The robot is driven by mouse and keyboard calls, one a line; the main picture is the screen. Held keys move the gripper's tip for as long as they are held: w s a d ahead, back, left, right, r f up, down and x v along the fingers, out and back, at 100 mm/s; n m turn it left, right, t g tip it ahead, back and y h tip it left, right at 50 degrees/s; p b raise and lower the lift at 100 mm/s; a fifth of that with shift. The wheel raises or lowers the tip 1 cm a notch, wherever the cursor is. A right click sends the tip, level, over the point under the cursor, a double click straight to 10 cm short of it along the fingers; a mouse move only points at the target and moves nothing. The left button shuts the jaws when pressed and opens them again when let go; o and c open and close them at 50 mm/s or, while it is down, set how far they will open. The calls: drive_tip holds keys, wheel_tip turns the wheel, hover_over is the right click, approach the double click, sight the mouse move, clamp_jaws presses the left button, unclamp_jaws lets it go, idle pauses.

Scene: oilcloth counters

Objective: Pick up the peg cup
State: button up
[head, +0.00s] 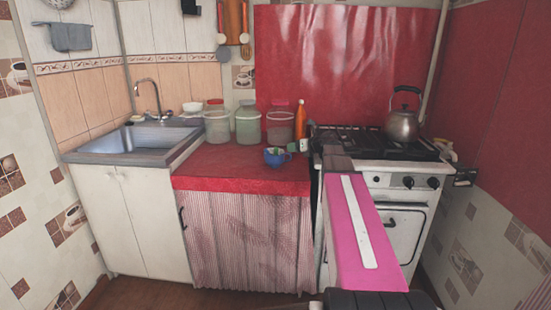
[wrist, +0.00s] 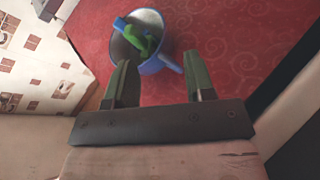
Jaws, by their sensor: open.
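The peg cup (head: 275,158) is a blue cup on the red counter, near its front edge, with green and blue pegs inside. In the wrist view the cup (wrist: 152,66) stands just beyond the fingertips, its pegs (wrist: 140,36) showing in the open mouth. Its handle points to the lower right, toward the right finger. My gripper (wrist: 159,60) is open and empty, with one finger on each side of the cup's near edge as seen in this view.
Several lidded jars (head: 248,124) and an orange bottle (head: 300,119) stand behind the cup on the red counter (head: 215,180). A stove (head: 385,165) with a kettle (head: 403,122) is on the right. A sink (head: 140,140) is on the left. The counter left of the cup is clear.

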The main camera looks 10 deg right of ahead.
sight(283, 151)
drive_tip(key=shift+x, duration=3.85)
drive_tip(key=shift+r, duration=0.1)
drive_tip(key=shift+c, duration=0.3)
clamp_jaws()
